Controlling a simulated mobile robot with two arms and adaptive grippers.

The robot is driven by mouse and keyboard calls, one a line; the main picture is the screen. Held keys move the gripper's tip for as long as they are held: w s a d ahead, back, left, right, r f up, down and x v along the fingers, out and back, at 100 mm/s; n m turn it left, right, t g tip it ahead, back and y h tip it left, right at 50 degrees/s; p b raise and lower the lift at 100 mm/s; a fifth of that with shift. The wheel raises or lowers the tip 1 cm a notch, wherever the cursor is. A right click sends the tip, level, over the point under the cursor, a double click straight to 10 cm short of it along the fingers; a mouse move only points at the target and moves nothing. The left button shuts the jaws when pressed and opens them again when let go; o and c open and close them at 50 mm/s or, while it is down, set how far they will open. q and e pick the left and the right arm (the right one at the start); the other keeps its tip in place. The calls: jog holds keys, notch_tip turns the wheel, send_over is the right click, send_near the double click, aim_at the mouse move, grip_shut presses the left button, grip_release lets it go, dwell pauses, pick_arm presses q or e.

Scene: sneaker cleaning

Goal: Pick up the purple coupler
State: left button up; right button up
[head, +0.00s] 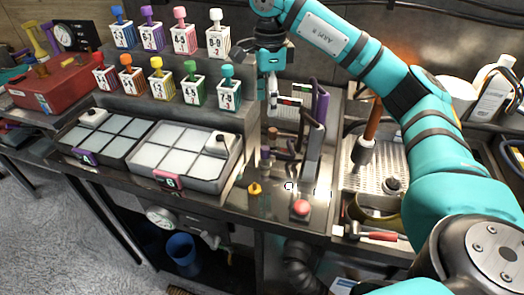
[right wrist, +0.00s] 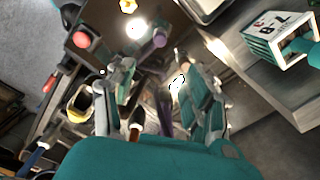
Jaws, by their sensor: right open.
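A small purple piece, which looks like the purple coupler, stands on the metal counter below my right gripper (head: 272,98). It is small and partly lost in clutter in the head view (head: 265,152). In the right wrist view, the purple coupler (right wrist: 160,38) shows as a short cylinder beyond the fingertips. My right gripper points downward above the counter, with its fingers apart and nothing between the tips. The fingers also show in the right wrist view (right wrist: 152,82). The gripper is apart from the coupler. My left gripper is not in view.
A yellow knob (head: 254,188) and a red knob (head: 301,207) sit near the counter's front edge. A purple-handled tool (head: 320,105) stands close to the gripper. Numbered boxes (head: 229,95) and a grey tray (head: 225,170) lie to the left.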

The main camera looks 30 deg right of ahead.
send_near(266, 148)
jog(key=shift+s+d+b, duration=0.1)
jog(key=shift+d+b, duration=0.1)
jog(key=shift+b, duration=0.15)
notch_tip(266, 148, down, 6)
jog(key=shift+r+p, duration=0.15)
jog(key=shift+p, duration=0.5)
jog(key=shift+f, duration=0.5)
jog(key=f+p, duration=0.2)
jog(key=f, duration=0.2)
jog(key=shift+a+f, duration=0.2)
jog(key=shift+f, duration=0.3)
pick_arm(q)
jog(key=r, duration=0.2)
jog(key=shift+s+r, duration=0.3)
pick_arm(e)
jog(key=shift+w, duration=0.2)
jog(key=shift+c, duration=0.4)
grip_shut()
